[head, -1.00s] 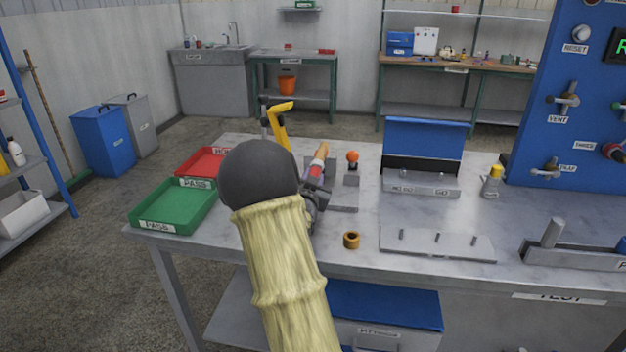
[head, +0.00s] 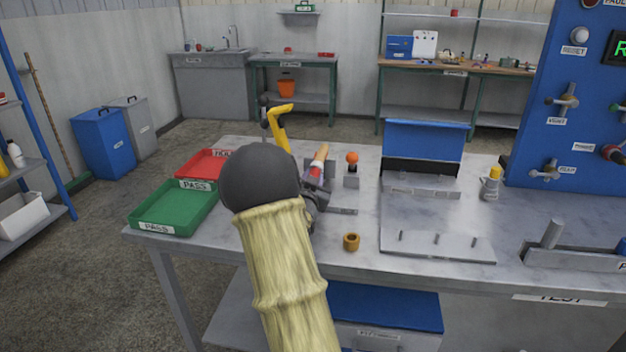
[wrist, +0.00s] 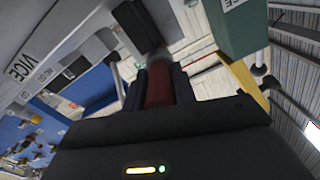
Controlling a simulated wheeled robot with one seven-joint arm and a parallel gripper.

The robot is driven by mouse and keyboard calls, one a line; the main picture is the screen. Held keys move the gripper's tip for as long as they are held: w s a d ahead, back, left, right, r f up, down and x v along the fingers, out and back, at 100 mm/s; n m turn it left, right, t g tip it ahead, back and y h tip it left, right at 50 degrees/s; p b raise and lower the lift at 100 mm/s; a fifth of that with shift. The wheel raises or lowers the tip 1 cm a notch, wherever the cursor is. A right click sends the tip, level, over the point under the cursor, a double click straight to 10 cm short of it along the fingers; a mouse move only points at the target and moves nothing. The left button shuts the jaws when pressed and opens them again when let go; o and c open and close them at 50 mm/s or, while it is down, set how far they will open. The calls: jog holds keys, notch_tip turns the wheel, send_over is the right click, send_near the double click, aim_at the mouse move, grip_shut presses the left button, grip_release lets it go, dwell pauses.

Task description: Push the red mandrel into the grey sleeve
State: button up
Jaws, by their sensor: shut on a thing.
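In the wrist view the red mandrel (wrist: 158,84) sits between the two dark fingers of my gripper (wrist: 158,88), which are shut on it. A grey round end (wrist: 157,53) shows just beyond the mandrel; I cannot tell how far the mandrel is inside the grey sleeve. In the head view my arm hides most of the gripper. A bit of red (head: 315,172) with a tan, wooden-looking piece (head: 321,153) above it shows beside the dark wrist.
A yellow lever (head: 279,122) rises behind my wrist. A post with an orange knob (head: 352,159) stands to the right. A brown ring (head: 351,242) lies near the front edge. Green (head: 172,226) and red (head: 195,165) trays are at the left. A pegged plate (head: 436,246) lies right.

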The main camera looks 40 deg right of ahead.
jog(key=o, duration=1.1)
jog(key=shift+w+d, duration=0.1)
jog(key=shift+d, duration=0.1)
jog(key=shift+a, duration=0.1)
jog(key=shift+a, duration=0.1)
jog(key=v, duration=1.7)
jog(key=shift+a, duration=0.1)
